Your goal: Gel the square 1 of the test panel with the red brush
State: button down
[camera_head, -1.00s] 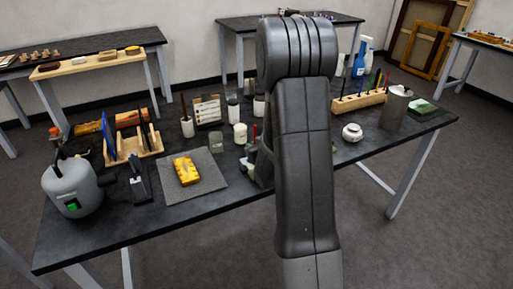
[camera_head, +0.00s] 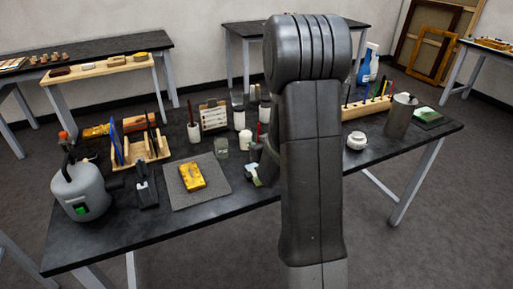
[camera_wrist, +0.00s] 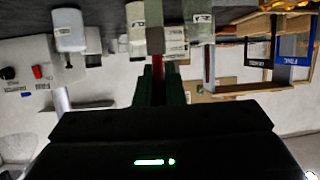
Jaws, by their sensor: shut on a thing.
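My gripper shows in the wrist view (camera_wrist: 159,92), with green fingers shut on the red handle of the red brush (camera_wrist: 157,68). The brush's far end is hidden among labelled jars. In the head view my arm largely hides the gripper; a bit of red handle (camera_head: 259,129) shows at the arm's left edge. A small framed panel with pale rows (camera_head: 214,115) stands at the back of the table; I cannot tell whether it is the test panel or make out a square 1.
A yellow gilt fragment (camera_head: 191,177) lies on a grey mat (camera_head: 215,191). A grey canister (camera_head: 80,195) and a wooden rack (camera_head: 152,151) are at left. The table's front edge is mostly bare.

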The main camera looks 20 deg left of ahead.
dwell(0.4)
jog(key=f+b, duration=0.1)
jog(key=w+a+f+b, duration=0.1)
jog(key=shift+f+b, duration=0.2)
jog(key=shift+b, duration=0.15)
jog(key=shift+w+a+f+b, duration=0.15)
jog(key=shift+a+f+b, duration=0.1)
jog(key=shift+f+b, duration=0.1)
jog(key=shift+f+b, duration=0.4)
jog(key=shift+b, duration=0.05)
dwell(0.6)
jog(key=shift+w+d, duration=0.1)
jog(key=shift+w, duration=0.05)
jog(key=shift+w+d+f+p, duration=0.1)
jog(key=shift+w+d+p, duration=0.25)
jog(key=shift+w+d, duration=0.45)
jog(key=shift+a, duration=0.1)
jog(key=shift+s+a+b, duration=0.75)
jog(key=shift+s, duration=0.25)
